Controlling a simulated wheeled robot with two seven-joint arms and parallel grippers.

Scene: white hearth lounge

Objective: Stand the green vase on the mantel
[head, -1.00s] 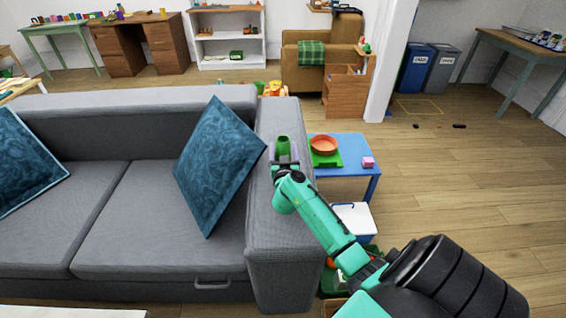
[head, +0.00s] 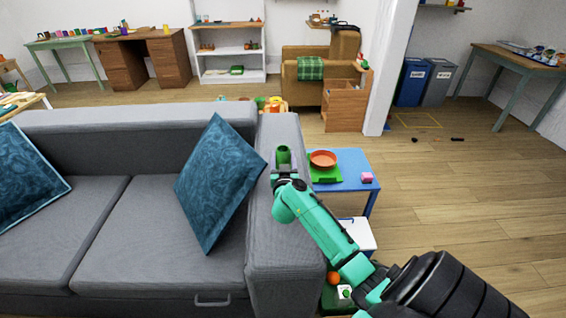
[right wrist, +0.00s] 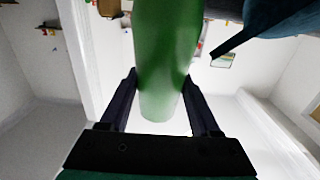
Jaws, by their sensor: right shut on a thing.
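The green vase (head: 284,155) is in my right gripper (head: 284,172), above the right armrest of the grey sofa in the head view. In the right wrist view the vase (right wrist: 163,60) stands between the two dark fingers of my right gripper (right wrist: 161,105), which is shut on it. The vase looks roughly upright in the head view; its lower part is hidden by the gripper there. I see no mantel in either view. My left gripper is not in view.
The grey sofa (head: 90,215) with blue cushions (head: 218,185) fills the left. A blue table (head: 352,180) beside the armrest holds an orange bowl (head: 322,158) and a pink cube (head: 367,177). A white shelf (head: 232,65) stands at the back. The floor at right is mostly clear.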

